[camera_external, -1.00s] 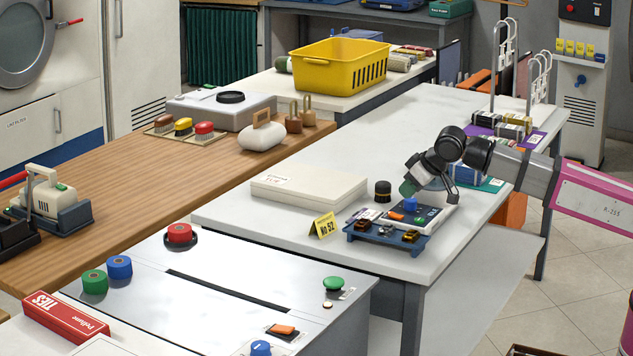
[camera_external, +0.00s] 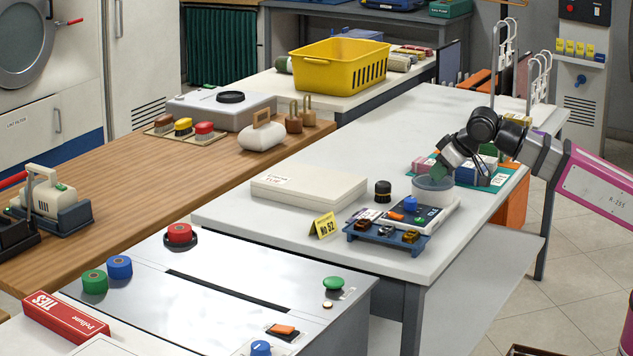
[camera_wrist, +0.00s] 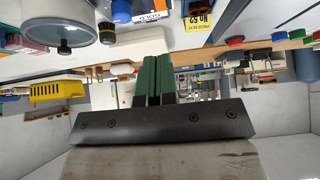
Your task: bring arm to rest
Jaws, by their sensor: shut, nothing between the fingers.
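My gripper (camera_external: 440,172) is at the end of my pink and grey arm, above the right part of the white table (camera_external: 240,205). It is shut and empty. In the wrist view its green fingers (camera_wrist: 155,80) are together with nothing between them. In the external view the gripper is close above a clear round dish (camera_external: 433,190), and I cannot tell whether they touch. The dish also shows at the upper left of the wrist view (camera_wrist: 60,25).
Near the dish are a small scale (camera_external: 432,219), a black jar (camera_external: 383,190), a blue tray (camera_external: 372,243) of small items and a yellow number card (camera_external: 324,226). A white box (camera_external: 310,192) lies left. A yellow basket (camera_external: 338,66) stands at the back. The far table middle is clear.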

